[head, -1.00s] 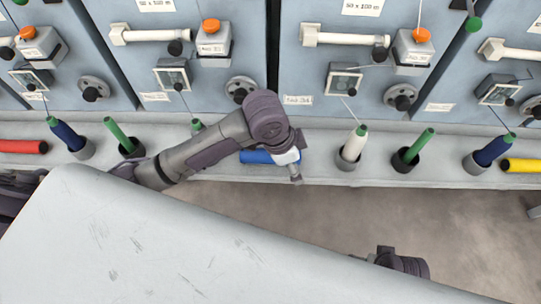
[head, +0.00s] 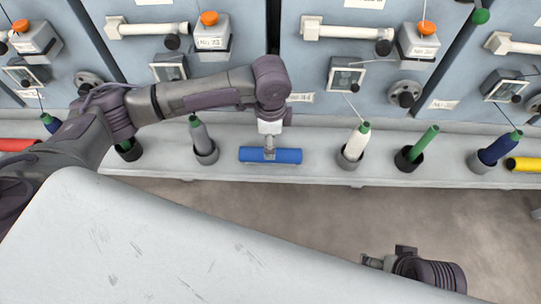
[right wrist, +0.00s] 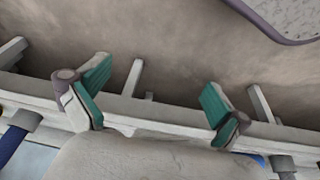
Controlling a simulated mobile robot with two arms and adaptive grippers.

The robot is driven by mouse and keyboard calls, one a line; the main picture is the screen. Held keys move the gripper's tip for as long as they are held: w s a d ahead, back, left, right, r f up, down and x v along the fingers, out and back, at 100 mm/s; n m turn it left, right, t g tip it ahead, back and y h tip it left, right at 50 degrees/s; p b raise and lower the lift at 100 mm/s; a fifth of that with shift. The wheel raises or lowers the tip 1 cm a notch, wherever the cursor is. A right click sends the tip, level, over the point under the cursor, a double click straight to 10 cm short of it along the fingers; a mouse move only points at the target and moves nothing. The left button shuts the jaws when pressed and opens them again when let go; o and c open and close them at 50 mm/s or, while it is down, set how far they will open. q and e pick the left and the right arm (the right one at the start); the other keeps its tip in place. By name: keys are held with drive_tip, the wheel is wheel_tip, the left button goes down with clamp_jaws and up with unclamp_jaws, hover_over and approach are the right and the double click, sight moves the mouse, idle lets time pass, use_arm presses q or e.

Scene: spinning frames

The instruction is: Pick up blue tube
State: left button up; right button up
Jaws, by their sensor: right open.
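The blue tube (head: 286,156) lies on its side on the grey ledge in the middle of the head view. My left gripper (head: 269,154) points at the tube from above, at its middle. Its fingers are seen edge-on and overlap the tube, so I cannot tell whether they are around it or only over it. My right gripper (head: 372,262) is at the lower right of the head view, away from the ledge. In the right wrist view its teal-padded fingers (right wrist: 155,98) are wide apart with nothing between them.
Beside the tube stand a grey bobbin (head: 202,138) and a white bobbin (head: 355,144) in cups. A green tube (head: 423,143) stands further right, and a yellow tube (head: 524,165) lies at the right end. Blue-grey machine panels (head: 330,100) rise behind the ledge (head: 320,172).

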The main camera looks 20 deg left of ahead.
use_arm(q)
drive_tip(key=shift+f, duration=0.8)
drive_tip(key=f, duration=0.1)
drive_tip(key=f+b, duration=0.2)
drive_tip(key=shift+s+a+f, duration=0.3)
drive_tip(key=shift+f, duration=0.4)
drive_tip(key=shift+r, duration=0.1)
drive_tip(key=c, duration=1.1)
use_arm(e)
drive_tip(key=shift+s+r, duration=0.1)
drive_tip(key=shift+s, duration=0.25)
